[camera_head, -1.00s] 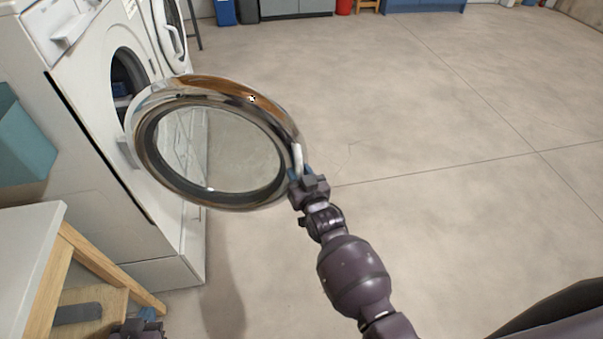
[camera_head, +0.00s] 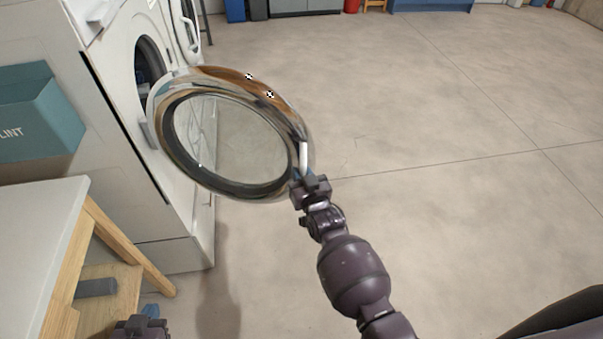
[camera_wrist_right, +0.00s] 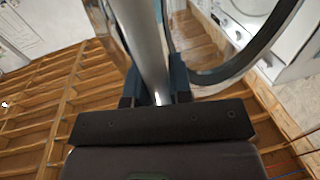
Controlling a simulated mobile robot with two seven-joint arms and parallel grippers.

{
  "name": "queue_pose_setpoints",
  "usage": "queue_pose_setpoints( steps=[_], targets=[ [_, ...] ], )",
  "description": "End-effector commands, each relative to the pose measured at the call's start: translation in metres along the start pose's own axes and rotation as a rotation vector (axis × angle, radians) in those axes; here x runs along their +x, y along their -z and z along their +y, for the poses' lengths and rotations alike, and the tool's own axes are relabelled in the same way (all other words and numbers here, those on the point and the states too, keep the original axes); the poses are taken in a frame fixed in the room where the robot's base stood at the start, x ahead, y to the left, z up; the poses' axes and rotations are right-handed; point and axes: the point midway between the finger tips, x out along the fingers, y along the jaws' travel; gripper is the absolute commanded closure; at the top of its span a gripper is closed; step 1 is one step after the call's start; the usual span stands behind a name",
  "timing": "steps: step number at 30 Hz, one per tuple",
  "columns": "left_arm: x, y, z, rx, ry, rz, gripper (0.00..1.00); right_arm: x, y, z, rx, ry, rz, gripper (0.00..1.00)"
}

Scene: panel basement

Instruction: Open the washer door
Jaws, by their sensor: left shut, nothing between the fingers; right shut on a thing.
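The washer (camera_head: 185,190) is a white front-loader at the left of the head view. Its round door (camera_head: 293,108), a chrome ring with a glass pane, stands swung well out from the dark drum opening (camera_head: 148,62). In the right wrist view the handle (camera_wrist_right: 146,45) runs between the two fingers (camera_wrist_right: 155,90). My left gripper (camera_head: 150,315) is low at the bottom left, away from the washer, and its fingers are small and partly cut off.
A white-topped wooden table (camera_head: 40,240) stands at the near left, with a teal lint bin (camera_head: 38,115) behind it. A second machine's open door (camera_head: 186,28) is at the top left. The concrete floor (camera_head: 430,200) to the right is clear.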

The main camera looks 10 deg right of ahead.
Motion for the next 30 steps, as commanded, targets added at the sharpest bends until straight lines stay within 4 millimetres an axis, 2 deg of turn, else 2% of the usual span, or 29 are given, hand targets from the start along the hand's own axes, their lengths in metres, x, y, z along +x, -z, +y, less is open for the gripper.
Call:
queue_pose_setpoints(
  steps=[8, 9, 13, 23, 26, 30],
  targets=[
    [0.002, 0.002, 0.0, 0.001, -0.001, 0.005, 1.0, 0.001, 0.001, -0.001, 0.003, 0.0, 0.003, 1.0],
    [0.002, 0.002, 0.0, 0.001, -0.001, 0.005, 1.0, 0.001, 0.001, 0.0, 0.002, 0.0, 0.003, 0.74],
    [0.001, 0.002, 0.0, 0.0, -0.001, 0.005, 1.0, 0.0, 0.001, 0.0, 0.001, 0.0, 0.003, 0.55],
    [0.001, 0.001, 0.0, 0.0, -0.001, 0.002, 1.0, -0.002, 0.0, 0.001, 0.0, -0.001, 0.001, 0.55],
    [0.0, 0.0, 0.0, 0.0, 0.0, -0.001, 1.0, -0.009, 0.0, 0.001, -0.001, -0.001, 0.001, 0.55],
    [-0.002, -0.001, 0.0, -0.001, 0.0, -0.004, 1.0, -0.028, -0.001, 0.002, -0.001, -0.002, 0.0, 0.55]
  ],
)
